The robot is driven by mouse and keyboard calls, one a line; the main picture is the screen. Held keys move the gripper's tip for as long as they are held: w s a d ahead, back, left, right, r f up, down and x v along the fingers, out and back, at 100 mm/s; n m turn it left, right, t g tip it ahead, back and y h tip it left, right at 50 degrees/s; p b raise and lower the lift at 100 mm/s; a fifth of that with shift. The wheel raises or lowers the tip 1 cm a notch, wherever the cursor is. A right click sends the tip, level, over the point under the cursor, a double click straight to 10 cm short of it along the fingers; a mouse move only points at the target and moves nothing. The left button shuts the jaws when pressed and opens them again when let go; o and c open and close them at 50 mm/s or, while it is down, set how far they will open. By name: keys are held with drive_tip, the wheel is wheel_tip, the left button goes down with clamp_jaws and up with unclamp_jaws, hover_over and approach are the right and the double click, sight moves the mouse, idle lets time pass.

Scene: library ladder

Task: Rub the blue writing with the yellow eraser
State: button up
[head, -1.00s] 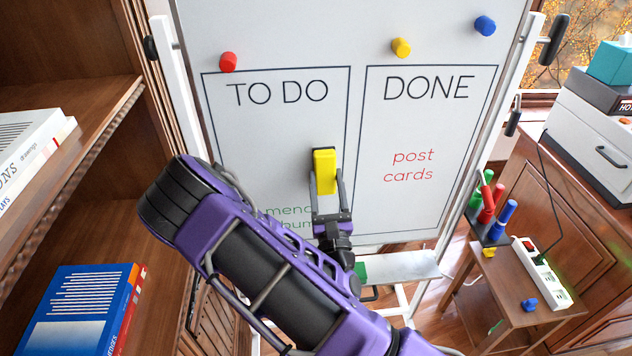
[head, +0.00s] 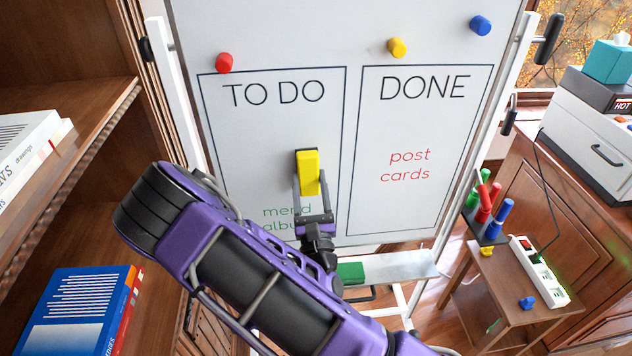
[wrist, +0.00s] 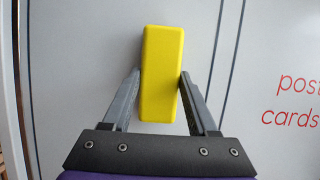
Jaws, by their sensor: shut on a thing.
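My gripper (head: 311,188) is shut on the yellow eraser (head: 308,172) in front of the TO DO box of the whiteboard (head: 420,215). In the wrist view the eraser (wrist: 161,75) stands nearly upright between the two fingers, its yellow face toward the camera. A dark edge shows along its top and left side in the head view. I cannot tell whether it touches the board. No blue writing shows in either view; the eraser and my arm hide part of the TO DO box. Green writing (head: 285,212) is below the eraser, partly covered by my gripper.
Red writing (head: 408,166) is in the DONE box. Red (head: 224,63), yellow (head: 397,47) and blue (head: 481,26) magnets sit on the board. A tray (head: 395,266) holds a green block (head: 350,272). A bookshelf (head: 65,180) is left; a small table (head: 510,305) is right.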

drive_tip(key=shift+s+a, duration=0.2)
drive_tip(key=shift+a, duration=7.3)
drive_tip(key=s, duration=0.6)
drive_tip(key=shift+s+d, duration=0.1)
drive_tip(key=shift+s, duration=0.05)
drive_tip(key=s, duration=0.2)
drive_tip(key=shift+s+d, duration=0.1)
drive_tip(key=shift+s, duration=0.3)
